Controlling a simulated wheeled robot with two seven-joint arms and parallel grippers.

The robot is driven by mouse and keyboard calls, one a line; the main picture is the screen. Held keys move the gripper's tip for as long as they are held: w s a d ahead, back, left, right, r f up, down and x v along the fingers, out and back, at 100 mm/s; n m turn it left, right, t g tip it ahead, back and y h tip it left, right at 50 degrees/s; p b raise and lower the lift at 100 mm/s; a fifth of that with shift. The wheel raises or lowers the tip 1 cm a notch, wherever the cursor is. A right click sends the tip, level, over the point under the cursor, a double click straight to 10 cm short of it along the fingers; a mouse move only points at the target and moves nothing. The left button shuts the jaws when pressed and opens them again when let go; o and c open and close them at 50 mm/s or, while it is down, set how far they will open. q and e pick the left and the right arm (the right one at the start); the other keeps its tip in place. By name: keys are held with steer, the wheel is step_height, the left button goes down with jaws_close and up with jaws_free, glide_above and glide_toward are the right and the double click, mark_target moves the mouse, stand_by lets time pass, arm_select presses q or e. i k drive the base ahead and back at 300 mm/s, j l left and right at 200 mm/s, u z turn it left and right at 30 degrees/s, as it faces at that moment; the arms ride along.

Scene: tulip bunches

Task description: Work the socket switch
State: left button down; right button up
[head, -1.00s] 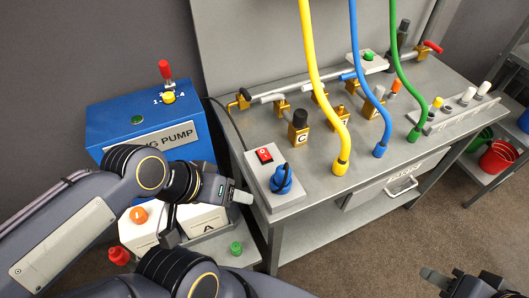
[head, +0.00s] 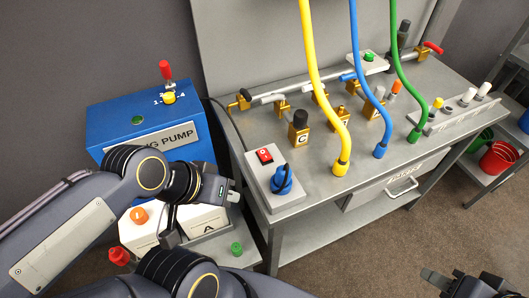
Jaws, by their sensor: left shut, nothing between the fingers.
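The socket switch (head: 264,155) is a red rocker with a white mark, on a light grey socket box (head: 291,199) at the bench's left front corner. A blue plug (head: 281,180) with a dark cable sits on the same box, just in front of the switch. My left gripper (head: 236,191) is shut and empty. In the picture it is left of the box and below the switch, with a gap to both. My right gripper (head: 428,275) is at the bottom right, far from the switch; its finger opening is not clear.
A blue pump (head: 110,125) with a red-topped lever stands left of the bench (head: 320,205). Yellow (head: 318,80), blue (head: 359,75) and green (head: 400,70) hoses hang over the bench. White containers (head: 205,217) are below my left gripper.

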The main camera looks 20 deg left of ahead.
mark_target(263, 154)
steer(key=i+l+u, duration=0.15)
steer(key=u, duration=0.2)
steer(key=i+l+u, duration=0.15)
steer(key=l+u, duration=0.45)
steer(key=u, duration=0.15)
steer(key=i, duration=0.05)
